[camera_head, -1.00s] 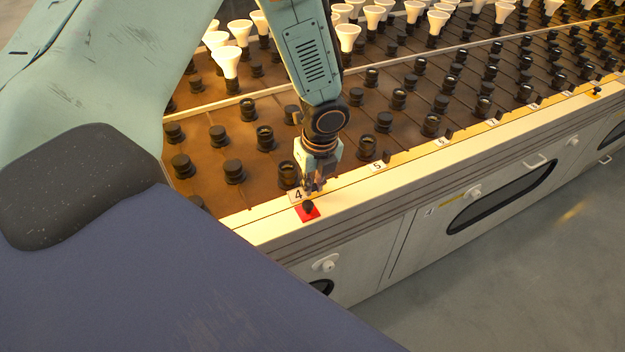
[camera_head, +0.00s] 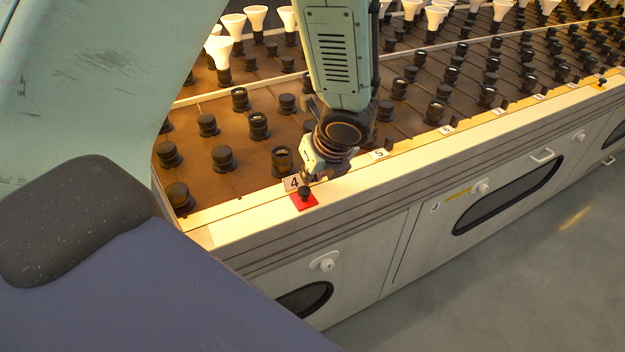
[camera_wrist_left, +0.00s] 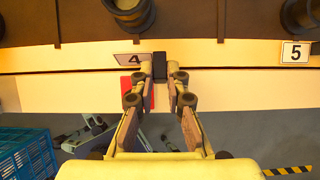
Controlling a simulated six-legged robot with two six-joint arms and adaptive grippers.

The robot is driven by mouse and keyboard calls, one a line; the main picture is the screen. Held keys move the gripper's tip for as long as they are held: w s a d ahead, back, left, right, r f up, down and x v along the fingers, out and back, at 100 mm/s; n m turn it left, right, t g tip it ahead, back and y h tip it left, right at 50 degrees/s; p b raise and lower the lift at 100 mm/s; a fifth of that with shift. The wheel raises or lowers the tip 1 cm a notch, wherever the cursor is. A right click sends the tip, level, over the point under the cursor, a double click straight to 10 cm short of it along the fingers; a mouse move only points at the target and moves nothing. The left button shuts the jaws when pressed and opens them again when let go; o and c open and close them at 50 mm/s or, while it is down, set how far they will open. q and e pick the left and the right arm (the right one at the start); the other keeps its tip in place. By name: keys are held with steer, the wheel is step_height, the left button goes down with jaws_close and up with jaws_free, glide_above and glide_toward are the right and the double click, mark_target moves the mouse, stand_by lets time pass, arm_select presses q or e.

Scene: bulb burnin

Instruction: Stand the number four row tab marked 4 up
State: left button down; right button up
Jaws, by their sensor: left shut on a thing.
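A white label marked 4 (camera_head: 293,183) stands at the edge of the pale ledge and shows in the left wrist view (camera_wrist_left: 128,58) as a slanted plate. Just right of it, my left gripper (camera_wrist_left: 160,74) is shut on a small black tab (camera_wrist_left: 159,64). I cannot tell how far this tab is tilted. In the head view my left gripper (camera_head: 312,178) hides it. My right gripper is not in view.
Labels 5 (camera_head: 379,154) and 6 (camera_head: 446,130) follow along the ledge (camera_head: 240,222), with black tabs beside them. Rows of black sockets (camera_head: 282,160) and white bulbs (camera_head: 221,50) fill the bench behind. A blue crate (camera_wrist_left: 25,155) shows below left in the wrist view.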

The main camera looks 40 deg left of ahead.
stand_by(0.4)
arm_select(q)
steer(key=c, duration=1.3)
jaws_free()
steer(key=shift+c, duration=0.2)
steer(key=v, duration=0.7)
steer(key=shift+d+r, duration=0.2)
steer(key=shift+r, duration=0.05)
steer(key=shift+s, duration=0.1)
